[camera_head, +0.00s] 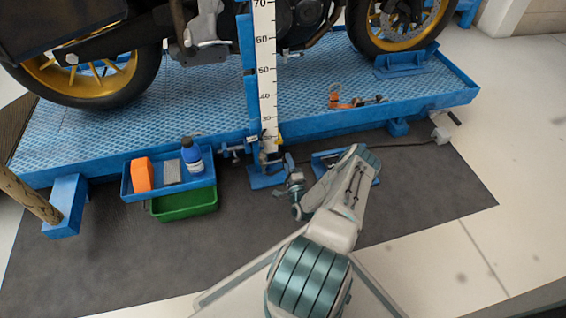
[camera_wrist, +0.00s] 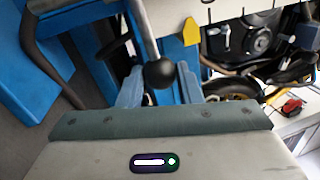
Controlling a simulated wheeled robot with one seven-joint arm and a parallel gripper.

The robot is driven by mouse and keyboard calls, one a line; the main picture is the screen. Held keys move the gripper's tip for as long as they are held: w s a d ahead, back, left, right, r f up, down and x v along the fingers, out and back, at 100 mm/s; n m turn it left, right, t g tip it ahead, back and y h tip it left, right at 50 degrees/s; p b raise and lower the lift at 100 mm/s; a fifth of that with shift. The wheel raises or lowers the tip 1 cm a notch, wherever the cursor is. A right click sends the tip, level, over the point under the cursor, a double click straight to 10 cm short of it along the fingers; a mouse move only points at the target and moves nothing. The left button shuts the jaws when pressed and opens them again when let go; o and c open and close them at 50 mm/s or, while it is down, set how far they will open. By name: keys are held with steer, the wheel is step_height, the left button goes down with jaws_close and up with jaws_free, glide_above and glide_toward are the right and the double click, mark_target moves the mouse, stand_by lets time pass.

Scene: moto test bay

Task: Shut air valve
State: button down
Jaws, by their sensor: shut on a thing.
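The air valve's handle shows in the wrist view as a grey metal lever with a black ball knob (camera_wrist: 160,73). My gripper (camera_wrist: 158,80) has its two pale blue fingers on either side of the lever's knob end, shut on it. In the head view my gripper (camera_head: 275,160) is at the foot of the blue post, just below the white measuring scale (camera_head: 266,80). The valve's body and the far end of the lever are hard to make out there, as they are small and partly hidden by my gripper.
A blue lift platform (camera_head: 200,110) carries a motorcycle (camera_head: 100,90) with yellow wheels. A blue tray (camera_head: 128,194) with an orange box and a blue bottle (camera_head: 192,158) sits above a green bin (camera_head: 185,207) at left. A yellow pointer (camera_wrist: 190,30) is close by the lever.

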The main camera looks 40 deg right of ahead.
steer(key=shift+a+f+m, duration=0.1)
steer(key=shift+f+m, duration=0.25)
steer(key=shift+m, duration=0.05)
steer(key=c, duration=1)
jaws_free()
steer(key=shift+w, duration=0.1)
steer(key=shift+c, duration=0.2)
